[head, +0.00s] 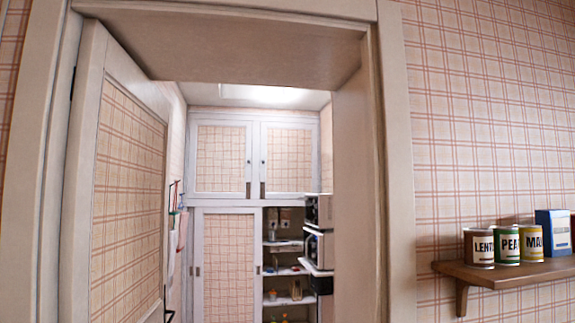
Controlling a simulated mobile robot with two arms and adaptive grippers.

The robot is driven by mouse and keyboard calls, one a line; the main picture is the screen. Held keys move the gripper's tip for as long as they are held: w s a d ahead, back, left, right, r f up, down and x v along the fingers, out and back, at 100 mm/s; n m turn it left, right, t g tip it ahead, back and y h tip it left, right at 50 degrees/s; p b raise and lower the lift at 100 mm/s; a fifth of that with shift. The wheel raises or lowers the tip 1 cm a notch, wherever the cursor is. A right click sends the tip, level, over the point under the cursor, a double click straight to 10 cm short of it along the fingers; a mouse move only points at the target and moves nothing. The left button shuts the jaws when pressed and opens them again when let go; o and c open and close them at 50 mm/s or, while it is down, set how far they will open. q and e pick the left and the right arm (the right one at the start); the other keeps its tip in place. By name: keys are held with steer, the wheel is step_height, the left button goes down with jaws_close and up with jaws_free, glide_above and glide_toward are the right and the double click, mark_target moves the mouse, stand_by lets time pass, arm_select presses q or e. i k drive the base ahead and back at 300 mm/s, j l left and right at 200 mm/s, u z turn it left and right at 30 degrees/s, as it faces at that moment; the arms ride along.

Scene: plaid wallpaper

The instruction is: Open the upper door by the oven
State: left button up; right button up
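Through an open doorway I see a tall built-in cupboard on the back wall. Its two upper doors are shut: a left one (221,158) and a right one (290,158), both with white frames and plaid panels. Their dark handles sit low, near the middle seam. The right upper door is nearer to a stack of dark and metal appliances, which seems to include the oven (315,246). The door frame hides the right part of that stack. Neither of my grippers is in view.
The door frame's right jamb (403,190) and the open door (125,190) on the left bound the passage. A wall shelf (510,272) with tins stands right. Below the upper doors are a closed lower door (223,265) and open shelves (283,270). The floor is not visible.

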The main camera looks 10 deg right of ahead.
mark_target(289, 152)
steer(key=i, duration=4.75)
steer(key=l+z, duration=0.05)
steer(key=l, duration=0.2)
